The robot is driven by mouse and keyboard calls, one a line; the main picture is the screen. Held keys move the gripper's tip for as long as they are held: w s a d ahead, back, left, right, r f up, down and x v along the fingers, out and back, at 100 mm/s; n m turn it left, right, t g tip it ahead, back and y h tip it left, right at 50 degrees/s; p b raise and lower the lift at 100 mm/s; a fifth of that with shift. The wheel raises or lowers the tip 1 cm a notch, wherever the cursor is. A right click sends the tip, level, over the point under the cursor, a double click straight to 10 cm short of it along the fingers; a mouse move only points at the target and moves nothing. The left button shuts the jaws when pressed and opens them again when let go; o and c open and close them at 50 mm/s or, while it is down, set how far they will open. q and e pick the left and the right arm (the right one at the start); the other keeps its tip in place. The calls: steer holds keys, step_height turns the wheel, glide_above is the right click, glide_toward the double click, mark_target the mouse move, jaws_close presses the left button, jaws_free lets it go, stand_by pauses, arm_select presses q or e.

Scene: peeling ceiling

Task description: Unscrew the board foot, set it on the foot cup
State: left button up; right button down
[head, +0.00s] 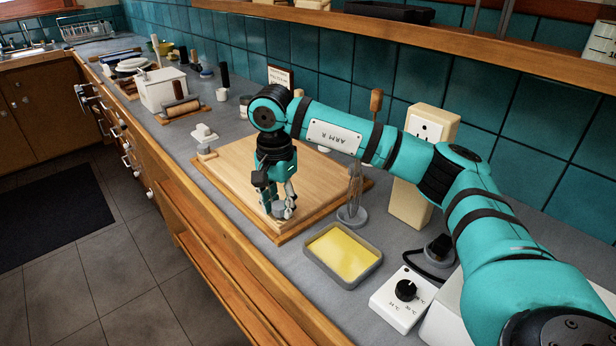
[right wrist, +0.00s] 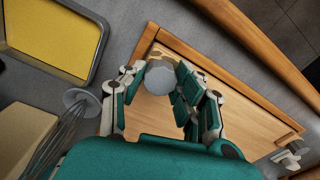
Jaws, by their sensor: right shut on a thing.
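The wooden board (head: 225,165) lies on the grey counter, and it also shows in the right wrist view (right wrist: 225,105). My right gripper (head: 279,206) points down over its near corner. Its fingers are shut on a round grey piece, the board foot (head: 279,211), seen end-on between the fingertips in the right wrist view (right wrist: 160,77). I cannot tell whether the foot still touches the board. Small pale pieces (head: 204,142) stand by the board's left corner; I cannot tell if one is the foot cup. My left gripper is out of view.
A grey tray with a yellow bottom (head: 342,252) lies right of the board. A whisk on a round base (head: 352,210), a beige socket box (head: 422,165) and a white dial box (head: 402,300) stand nearby. The counter's front edge (head: 235,255) is close.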

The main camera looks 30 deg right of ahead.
steer(key=shift+s+a+f+n, duration=0.15)
steer(key=shift+f+n, duration=0.3)
steer(key=shift+n, duration=0.45)
steer(key=c, duration=1.3)
jaws_free()
steer(key=shift+c, duration=0.2)
steer(key=o, duration=0.5)
steer(key=shift+w, duration=0.2)
steer(key=shift+c, duration=0.2)
steer(key=shift+r, duration=0.15)
steer(key=m, duration=0.6)
steer(key=shift+m, duration=0.3)
steer(key=m+p, duration=0.1)
steer(key=m, duration=0.2)
steer(key=shift+r, duration=0.1)
steer(key=m, duration=0.3)
